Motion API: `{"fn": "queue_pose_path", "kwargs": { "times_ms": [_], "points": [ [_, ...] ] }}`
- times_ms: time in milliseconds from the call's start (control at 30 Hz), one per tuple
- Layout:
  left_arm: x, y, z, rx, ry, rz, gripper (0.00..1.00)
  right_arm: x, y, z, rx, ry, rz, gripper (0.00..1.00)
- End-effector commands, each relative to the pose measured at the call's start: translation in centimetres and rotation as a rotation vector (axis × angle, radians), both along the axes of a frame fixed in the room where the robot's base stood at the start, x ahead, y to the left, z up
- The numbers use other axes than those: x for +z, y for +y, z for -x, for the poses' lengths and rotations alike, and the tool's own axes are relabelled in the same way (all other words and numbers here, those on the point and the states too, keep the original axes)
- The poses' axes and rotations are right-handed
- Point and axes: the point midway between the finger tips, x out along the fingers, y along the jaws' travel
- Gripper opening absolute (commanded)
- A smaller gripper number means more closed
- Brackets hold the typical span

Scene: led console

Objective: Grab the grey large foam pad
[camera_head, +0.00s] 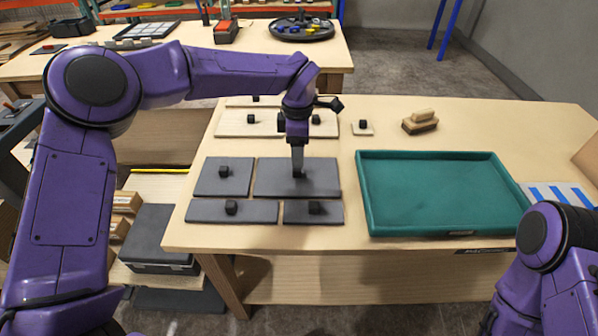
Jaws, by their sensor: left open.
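The grey large foam pad (325,178) lies flat on the wooden table, the widest piece in the back row of a grey group. My left gripper (298,172) points straight down over the middle of this pad, with its fingertips at or just above the surface. It is open. The fingers cover the pad's middle, so its knob is hidden or hard to make out. My right arm shows at the lower right, but its gripper is out of view.
Smaller grey pads with black knobs lie close by: one left (222,178), two in front (232,211) (313,212). Pale boards (248,122) lie behind. A green tray (447,228) stands to the right, empty. A wooden brush-like block (420,122) lies behind it.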

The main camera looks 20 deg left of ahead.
Motion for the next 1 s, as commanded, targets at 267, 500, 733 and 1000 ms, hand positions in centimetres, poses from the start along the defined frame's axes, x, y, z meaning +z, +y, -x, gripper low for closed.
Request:
{"fn": "queue_pose_path", "kwargs": {
  "times_ms": [267, 500, 733, 1000],
  "points": [
    [-4.0, 0.2, 0.0, 0.001, 0.005, -0.002, 0.56, 1.0, 0.0, -0.1, 0.000, -0.001, 0.000, 0.83],
    [-6.5, 0.1, -0.1, 0.000, 0.001, 0.000, 0.56, 1.1, 0.0, 0.0, 0.000, -0.001, 0.000, 0.83],
    [-6.5, 0.0, -0.1, -0.002, 0.001, 0.000, 0.27, 1.1, 0.0, -0.1, 0.000, -0.001, 0.000, 0.83],
    [-6.4, 0.0, -0.2, -0.002, 0.001, 0.000, 0.00, 1.1, 0.0, 0.0, 0.000, -0.001, 0.000, 0.83]
  ]
}}
